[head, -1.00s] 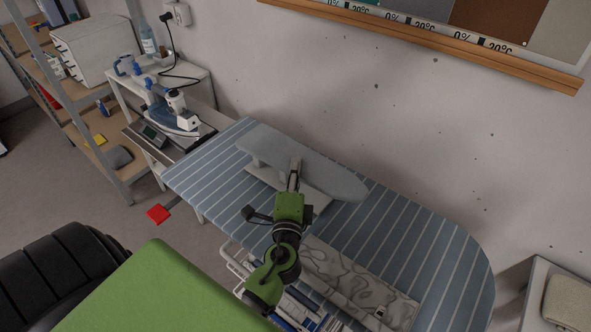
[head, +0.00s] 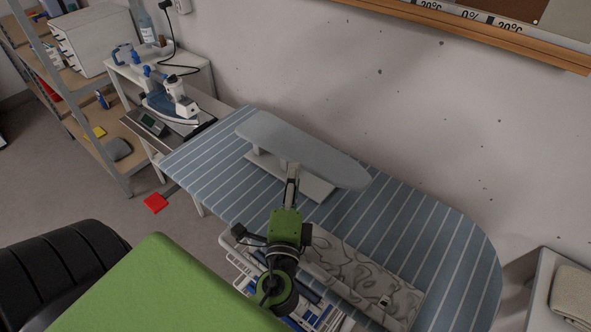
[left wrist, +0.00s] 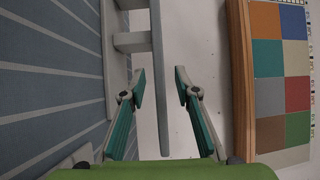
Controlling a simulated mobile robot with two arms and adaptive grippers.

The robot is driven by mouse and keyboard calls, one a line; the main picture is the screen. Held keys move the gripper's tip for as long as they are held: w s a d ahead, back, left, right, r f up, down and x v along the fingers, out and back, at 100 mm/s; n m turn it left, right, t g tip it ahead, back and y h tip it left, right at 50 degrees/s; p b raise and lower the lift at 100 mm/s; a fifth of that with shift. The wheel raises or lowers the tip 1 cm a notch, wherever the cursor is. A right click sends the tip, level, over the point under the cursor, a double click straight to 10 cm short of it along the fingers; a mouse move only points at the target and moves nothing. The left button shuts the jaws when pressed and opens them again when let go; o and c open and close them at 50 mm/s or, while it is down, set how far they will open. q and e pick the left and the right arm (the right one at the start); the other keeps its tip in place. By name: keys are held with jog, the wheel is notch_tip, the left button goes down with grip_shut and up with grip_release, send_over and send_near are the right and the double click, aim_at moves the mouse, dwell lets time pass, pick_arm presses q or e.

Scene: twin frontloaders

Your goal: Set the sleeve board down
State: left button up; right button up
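The grey sleeve board (head: 300,146) stands upright on its pale base (head: 318,187), which rests on the blue striped ironing board (head: 420,240). My left gripper (head: 292,170) is at the near long edge of its top plank. In the left wrist view the two fingers of the left gripper (left wrist: 160,80) are spread. The plank of the sleeve board (left wrist: 156,40) shows edge-on between them, with a gap on each side. Its base and a post show to the left, against the ironing board (left wrist: 45,90). My right gripper is not in view.
A patterned cloth (head: 362,270) lies along the ironing board's near side. An iron (head: 172,100) stands at its left end. The wall (head: 420,110) is close behind. The ironing board's right end is clear. A red object (head: 156,203) is low at the left.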

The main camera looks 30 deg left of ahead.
pick_arm(q)
jog(key=v, duration=0.1)
jog(key=b+v, duration=0.1)
jog(key=shift+s+d+f, duration=0.2)
jog(key=shift+s, duration=0.1)
jog(key=shift+s+d+r, duration=0.2)
jog(key=shift+s+d, duration=0.1)
jog(key=shift+s, duration=0.3)
